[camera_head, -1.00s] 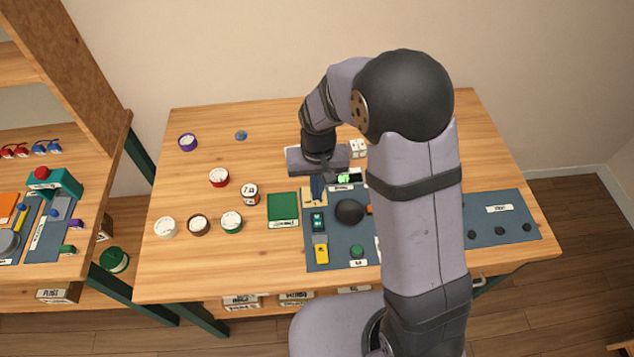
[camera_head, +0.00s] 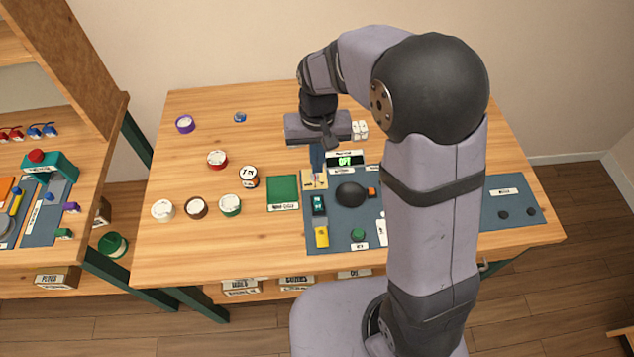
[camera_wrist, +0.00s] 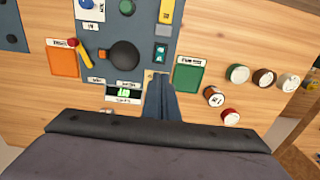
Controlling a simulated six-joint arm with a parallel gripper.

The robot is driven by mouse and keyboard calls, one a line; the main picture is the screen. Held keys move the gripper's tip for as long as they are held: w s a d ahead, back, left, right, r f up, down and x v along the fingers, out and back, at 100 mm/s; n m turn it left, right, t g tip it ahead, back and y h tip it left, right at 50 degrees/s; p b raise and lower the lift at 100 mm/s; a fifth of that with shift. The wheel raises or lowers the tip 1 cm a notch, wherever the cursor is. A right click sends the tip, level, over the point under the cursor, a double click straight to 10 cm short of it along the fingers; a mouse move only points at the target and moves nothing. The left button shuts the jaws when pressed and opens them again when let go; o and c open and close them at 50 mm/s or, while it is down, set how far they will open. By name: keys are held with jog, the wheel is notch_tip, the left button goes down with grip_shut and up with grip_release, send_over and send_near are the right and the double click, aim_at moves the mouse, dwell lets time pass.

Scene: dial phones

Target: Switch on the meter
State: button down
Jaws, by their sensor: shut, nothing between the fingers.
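The meter is probably the small black display (camera_head: 345,161) with lit green characters, at the back of the grey-blue panel (camera_head: 338,240). Its characters are too small to read surely. It also shows in the wrist view (camera_wrist: 124,93). My gripper (camera_head: 317,173) is shut and empty, fingers pointing down at a small tan plate (camera_head: 320,182) left of the display. In the wrist view my fingertips (camera_wrist: 158,77) appear beside that plate; I cannot tell whether they touch it. A teal switch (camera_head: 318,205) and a black knob (camera_head: 351,194) are nearer the front.
A yellow part (camera_head: 321,237) and a green button (camera_head: 358,235) are on the panel. A green pad (camera_head: 283,190) lies to its left, with several round tins beyond. A white box (camera_head: 360,130) stands behind the display. My arm hides the panel's right part.

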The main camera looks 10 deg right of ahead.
jog(key=shift+f+b, duration=0.15)
jog(key=shift+b, duration=0.5)
jog(key=shift+r, duration=0.2)
jog(key=p, duration=0.3)
send_over(317, 199)
notch_tip(317, 199, down, 12)
jog(key=shift+f, duration=0.15)
jog(key=shift+f+p, duration=0.35)
jog(key=shift+f, duration=0.5)
